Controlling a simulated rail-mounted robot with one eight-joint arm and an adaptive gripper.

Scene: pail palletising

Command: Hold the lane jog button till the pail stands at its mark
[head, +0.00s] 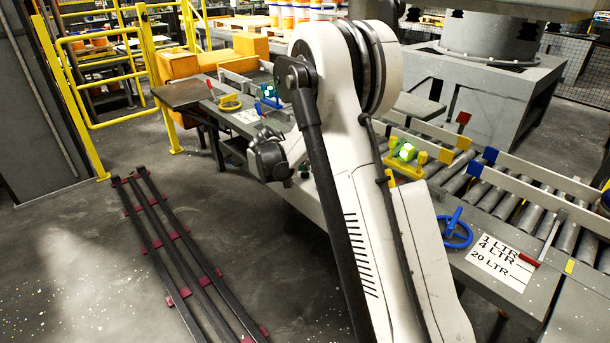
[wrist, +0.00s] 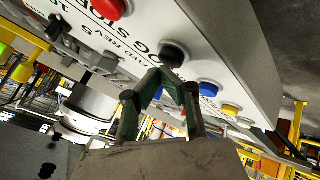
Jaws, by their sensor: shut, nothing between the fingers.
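In the wrist view a pale control panel (wrist: 215,50) carries a red button (wrist: 108,8), a black button (wrist: 173,54), a blue button (wrist: 208,88) and a yellow button (wrist: 230,109). Lettering including "STOP" and what looks like "JOG" runs beside the black button. My gripper (wrist: 173,82) is shut and empty, its green fingers just below the black button in the picture. I cannot tell whether the tips touch it or whether it is pressed. In the head view my arm hides the panel and the fingers. I cannot make out a pail on the lane.
A roller conveyor (head: 480,190) with blue and yellow guides runs at the right. A label plate (head: 497,262) and a blue handwheel (head: 457,228) are on its near side. Dark rails (head: 165,240) lie on the floor at left. A yellow fence (head: 95,90) stands behind.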

